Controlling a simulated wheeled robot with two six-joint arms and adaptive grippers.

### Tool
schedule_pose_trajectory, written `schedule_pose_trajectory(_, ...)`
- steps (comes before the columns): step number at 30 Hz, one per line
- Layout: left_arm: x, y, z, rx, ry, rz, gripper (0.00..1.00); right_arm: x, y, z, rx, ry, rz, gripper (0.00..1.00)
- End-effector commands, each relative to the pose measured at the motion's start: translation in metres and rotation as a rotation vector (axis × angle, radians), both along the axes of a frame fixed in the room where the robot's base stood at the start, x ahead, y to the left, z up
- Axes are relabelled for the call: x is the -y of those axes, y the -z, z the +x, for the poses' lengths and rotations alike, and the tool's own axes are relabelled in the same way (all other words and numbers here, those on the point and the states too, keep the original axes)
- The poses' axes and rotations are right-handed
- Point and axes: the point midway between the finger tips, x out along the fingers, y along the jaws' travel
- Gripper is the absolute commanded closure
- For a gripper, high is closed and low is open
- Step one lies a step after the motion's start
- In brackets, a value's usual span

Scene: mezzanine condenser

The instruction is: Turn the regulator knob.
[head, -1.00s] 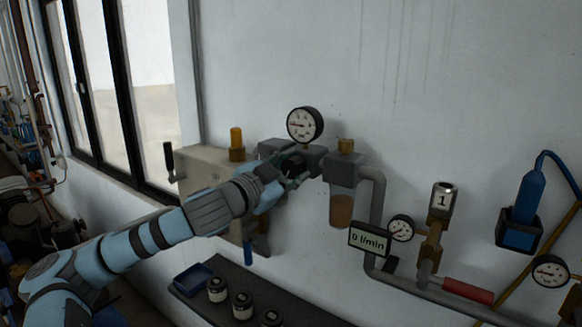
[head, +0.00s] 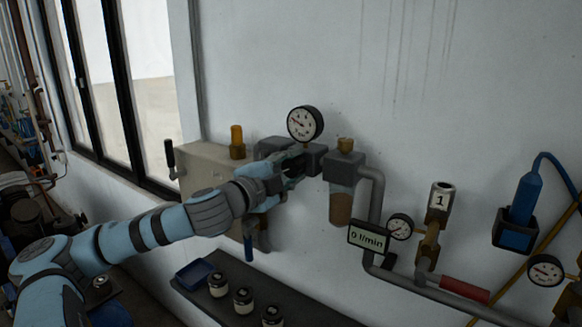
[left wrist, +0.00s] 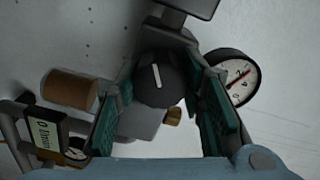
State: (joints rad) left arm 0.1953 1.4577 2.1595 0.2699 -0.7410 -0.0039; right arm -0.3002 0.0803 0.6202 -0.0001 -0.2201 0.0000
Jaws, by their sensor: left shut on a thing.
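The regulator knob (left wrist: 157,80) is a dark round knob with a white pointer line, seen face-on in the left wrist view. My left gripper (head: 293,170) is at the front of the regulator body (head: 317,158), and in the head view it hides most of the knob. In the left wrist view the two teal-padded fingers of my left gripper (left wrist: 163,108) stand on either side of the knob, shut on it. The round pressure gauge (head: 305,123) sits above the regulator and also shows in the left wrist view (left wrist: 237,78). My right gripper is not in view.
A filter bowl (head: 341,207) and grey pipe stand just right of the regulator. A display (head: 369,238) reads 0 l/min. A beige box (head: 205,165) is on the wall at left. A shelf (head: 215,301) with jars and a blue tray lies below.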

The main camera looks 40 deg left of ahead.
Motion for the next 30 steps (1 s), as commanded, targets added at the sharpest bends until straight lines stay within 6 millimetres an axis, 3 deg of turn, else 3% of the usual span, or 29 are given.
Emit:
schedule_pose_trajectory(12, 0.000, -0.001, 0.000, 0.003, -0.001, 0.009, 0.92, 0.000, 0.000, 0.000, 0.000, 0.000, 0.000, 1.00)
schedule_pose_trajectory(13, 0.000, -0.001, 0.000, 0.003, -0.001, 0.009, 0.59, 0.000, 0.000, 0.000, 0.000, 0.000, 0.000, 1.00)
schedule_pose_trajectory(16, 0.000, -0.001, 0.000, 0.003, -0.001, 0.009, 0.44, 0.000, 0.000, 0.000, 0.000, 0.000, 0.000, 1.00)
schedule_pose_trajectory(25, 0.000, -0.001, 0.000, 0.002, -0.002, 0.006, 0.44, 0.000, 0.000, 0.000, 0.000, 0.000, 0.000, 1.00)
schedule_pose_trajectory(30, -0.002, -0.019, 0.000, 0.010, -0.009, -0.002, 0.44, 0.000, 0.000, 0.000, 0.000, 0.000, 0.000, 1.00)
